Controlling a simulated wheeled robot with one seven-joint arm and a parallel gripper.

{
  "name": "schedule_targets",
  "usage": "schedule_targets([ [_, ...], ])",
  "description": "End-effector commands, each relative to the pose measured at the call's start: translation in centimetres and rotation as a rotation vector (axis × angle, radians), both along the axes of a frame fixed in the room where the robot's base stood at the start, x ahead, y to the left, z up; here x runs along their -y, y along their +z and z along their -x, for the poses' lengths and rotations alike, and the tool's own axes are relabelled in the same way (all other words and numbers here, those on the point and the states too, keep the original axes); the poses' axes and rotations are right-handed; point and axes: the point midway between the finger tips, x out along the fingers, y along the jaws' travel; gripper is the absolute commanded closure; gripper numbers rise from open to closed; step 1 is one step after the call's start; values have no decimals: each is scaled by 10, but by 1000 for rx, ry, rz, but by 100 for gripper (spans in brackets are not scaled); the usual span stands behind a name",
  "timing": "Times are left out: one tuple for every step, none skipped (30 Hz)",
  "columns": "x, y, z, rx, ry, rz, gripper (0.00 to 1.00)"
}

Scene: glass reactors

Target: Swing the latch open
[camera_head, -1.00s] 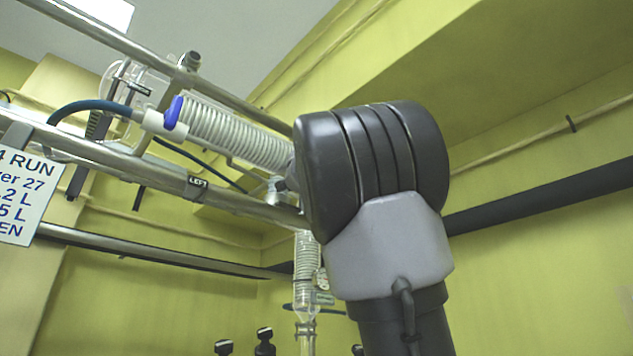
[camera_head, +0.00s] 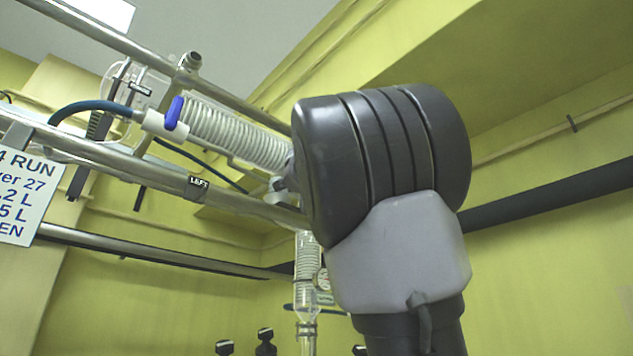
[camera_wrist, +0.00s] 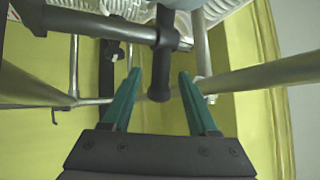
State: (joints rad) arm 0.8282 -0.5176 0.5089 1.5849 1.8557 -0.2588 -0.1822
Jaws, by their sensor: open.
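In the wrist view a dark lever, which looks like the latch handle (camera_wrist: 159,88), hangs down from a crosswise dark bar (camera_wrist: 95,24). My gripper (camera_wrist: 159,72) has two teal fingers, spread apart and pointing towards the bar. The lever's lower end shows between the fingers, with a gap on each side; I cannot tell how deep it lies between them. In the head view my arm covers the gripper and the latch.
Steel rails (camera_head: 110,160) run across the left, around a coiled glass condenser (camera_head: 235,135) with a blue-handled valve (camera_head: 173,113) and a hose (camera_head: 85,106). A glass column (camera_head: 306,275) stands below. A sign (camera_head: 22,190) hangs at left. The right side is mostly open.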

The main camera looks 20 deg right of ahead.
Motion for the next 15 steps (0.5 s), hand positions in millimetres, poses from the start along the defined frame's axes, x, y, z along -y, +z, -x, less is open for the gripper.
schedule_targets([
  [-8, -4, 9, 0, 3, 3, 40],
  [-11, -7, 14, 0, 3, 3, 40],
  [-14, -11, 21, 1, 3, 2, 40],
  [-16, -13, 26, 0, 4, 2, 40],
  [-19, -16, 31, 1, 3, 2, 40],
  [-22, -19, 37, 0, 3, 1, 40],
  [-24, -22, 41, 0, 3, 1, 40],
  [-26, -23, 45, 1, 4, 0, 40],
  [-28, -26, 49, 1, 2, 0, 40],
  [-30, -28, 52, 0, 2, 0, 40],
  [-31, -29, 55, 0, 1, 1, 40],
  [-33, -30, 57, 1, 2, 0, 40],
  [-34, -31, 59, 0, 1, -1, 40],
  [-34, -32, 60, -1, 1, -1, 40],
  [-34, -33, 61, -1, 1, -1, 40],
])
